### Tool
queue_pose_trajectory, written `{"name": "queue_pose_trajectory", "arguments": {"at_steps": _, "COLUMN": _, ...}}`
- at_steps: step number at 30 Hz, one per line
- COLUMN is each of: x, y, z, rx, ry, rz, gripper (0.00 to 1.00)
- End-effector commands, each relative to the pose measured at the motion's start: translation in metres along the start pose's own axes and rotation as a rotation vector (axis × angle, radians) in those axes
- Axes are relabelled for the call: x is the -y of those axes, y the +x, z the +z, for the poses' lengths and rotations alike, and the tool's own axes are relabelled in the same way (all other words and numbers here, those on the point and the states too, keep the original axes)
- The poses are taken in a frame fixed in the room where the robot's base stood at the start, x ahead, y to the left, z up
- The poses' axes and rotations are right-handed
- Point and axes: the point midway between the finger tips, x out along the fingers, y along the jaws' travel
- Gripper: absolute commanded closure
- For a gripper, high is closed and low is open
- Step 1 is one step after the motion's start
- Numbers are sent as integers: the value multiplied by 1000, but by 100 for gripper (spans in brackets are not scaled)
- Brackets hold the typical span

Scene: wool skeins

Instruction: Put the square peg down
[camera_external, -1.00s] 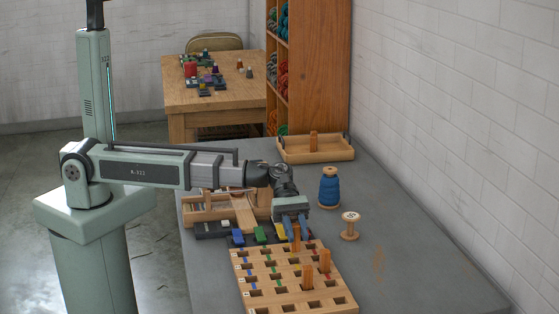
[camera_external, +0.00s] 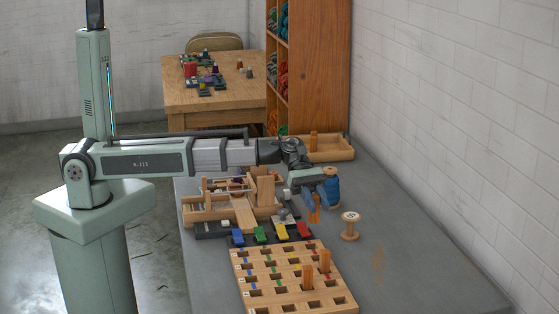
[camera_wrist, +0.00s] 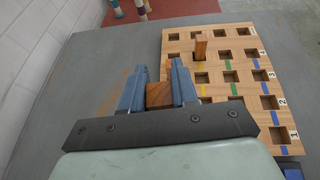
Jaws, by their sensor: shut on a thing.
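My gripper (camera_external: 315,194) is shut on an orange-brown wooden square peg (camera_external: 315,212). In the wrist view the peg's square end (camera_wrist: 159,95) shows between the two blue fingers (camera_wrist: 158,90). The peg hangs upright beyond the far right corner of the pegboard, clear of its holes. The wooden pegboard (camera_external: 264,285) has rows of square holes and coloured marks. Two other square pegs stand in it, one (camera_external: 308,277) nearer and one (camera_external: 325,261) at the right edge. A wooden tray (camera_external: 337,156) at the back holds another peg (camera_external: 313,141).
A blue wool spool (camera_external: 331,187) stands just behind my gripper, partly hidden by it. An empty wooden spool (camera_external: 350,227) stands to the right. Coloured blocks (camera_external: 260,235) and a small wooden loom (camera_external: 210,200) lie left. The grey table is clear at the right.

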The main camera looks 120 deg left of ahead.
Motion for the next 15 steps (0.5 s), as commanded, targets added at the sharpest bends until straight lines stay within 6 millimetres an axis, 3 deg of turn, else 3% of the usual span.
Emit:
{"name": "queue_pose_trajectory", "arguments": {"at_steps": 1, "x": -24, "y": -13, "z": -3, "rx": 0, "ry": -12, "rz": 31, "gripper": 100}}
{"name": "queue_pose_trajectory", "arguments": {"at_steps": 3, "x": -48, "y": -32, "z": -8, "rx": -1, "ry": -28, "rz": 70, "gripper": 100}}
{"name": "queue_pose_trajectory", "arguments": {"at_steps": 15, "x": -171, "y": -153, "z": -43, "rx": -4, "ry": -118, "rz": 283, "gripper": 100}}
